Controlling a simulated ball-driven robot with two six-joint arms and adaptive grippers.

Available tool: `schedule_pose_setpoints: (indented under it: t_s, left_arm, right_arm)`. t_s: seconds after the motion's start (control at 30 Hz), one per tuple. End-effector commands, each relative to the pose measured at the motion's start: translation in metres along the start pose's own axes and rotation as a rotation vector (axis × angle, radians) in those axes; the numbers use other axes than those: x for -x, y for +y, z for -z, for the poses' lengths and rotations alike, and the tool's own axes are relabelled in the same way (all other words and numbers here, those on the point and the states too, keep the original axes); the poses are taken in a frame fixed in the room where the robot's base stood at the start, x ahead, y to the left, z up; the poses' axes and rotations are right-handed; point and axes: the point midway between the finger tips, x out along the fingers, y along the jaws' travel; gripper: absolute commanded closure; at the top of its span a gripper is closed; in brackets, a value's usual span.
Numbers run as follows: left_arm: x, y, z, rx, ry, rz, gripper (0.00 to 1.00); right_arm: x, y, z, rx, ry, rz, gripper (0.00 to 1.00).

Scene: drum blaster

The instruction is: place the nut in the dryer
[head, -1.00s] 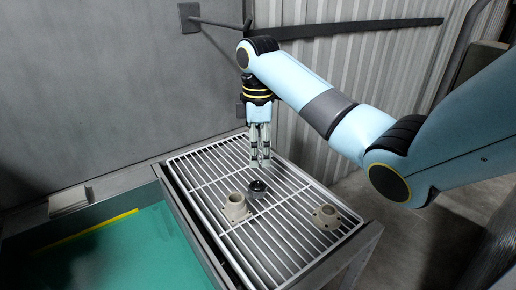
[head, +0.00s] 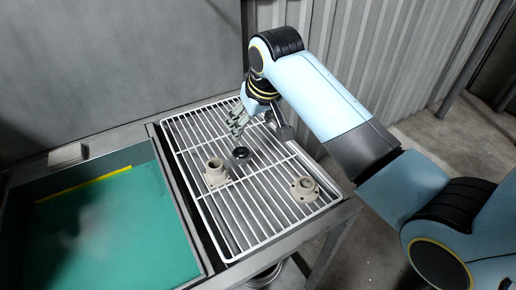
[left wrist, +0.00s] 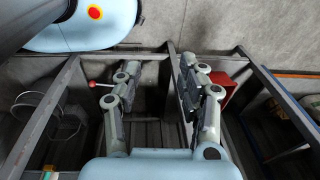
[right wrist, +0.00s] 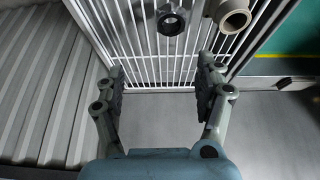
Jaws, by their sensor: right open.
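A dark ring-shaped piece, which looks like the nut (head: 241,156), lies on a white wire rack (head: 262,240), between two beige flanged fittings. My right gripper (head: 236,127) hangs open and empty over the rack's far part, just behind the nut. In the right wrist view, the nut (right wrist: 163,13) is at the top, beyond the open fingertips (right wrist: 162,70) and apart from them. My left gripper (left wrist: 158,68) shows only in the left wrist view, open with nothing between its fingers. I cannot tell which thing is the dryer.
One beige fitting (head: 215,175) stands left of the nut, another (head: 304,189) to the right. A green-floored bin (head: 110,230) adjoins the rack on the left. A grey wall closes the back. The left wrist view shows a red box (left wrist: 222,90) and metal frame bars.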

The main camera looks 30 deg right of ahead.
Motion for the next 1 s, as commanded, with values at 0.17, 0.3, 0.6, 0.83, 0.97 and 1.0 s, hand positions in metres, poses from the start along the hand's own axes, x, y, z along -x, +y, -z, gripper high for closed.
schedule_pose_setpoints:
  t_s: [0.17, 0.3, 0.6, 0.83, 0.97, 1.0]
  left_arm:
    - [0.004, -0.003, 0.000, -0.001, -0.001, 0.003, 0.60]
    - [0.003, -0.010, 0.000, -0.005, 0.000, 0.011, 0.60]
    - [0.002, -0.009, 0.000, -0.004, -0.001, 0.010, 0.60]
    - [0.005, -0.003, 0.000, -0.001, -0.001, 0.003, 0.60]
    - [0.002, -0.003, 0.000, -0.001, -0.001, 0.003, 0.60]
    - [0.002, -0.003, 0.000, -0.001, -0.001, 0.003, 0.60]
  right_arm:
    - [-0.007, -0.012, -0.019, -0.002, -0.032, 0.020, 0.29]
    - [-0.029, -0.012, -0.022, -0.001, -0.038, 0.019, 0.29]
    - [-0.063, -0.013, -0.023, 0.000, -0.036, 0.019, 0.29]
    - [-0.093, -0.017, -0.026, 0.001, -0.038, 0.019, 0.29]
    - [-0.108, -0.017, -0.027, 0.001, -0.037, 0.019, 0.29]
    - [-0.110, -0.017, -0.027, 0.001, -0.036, 0.019, 0.29]
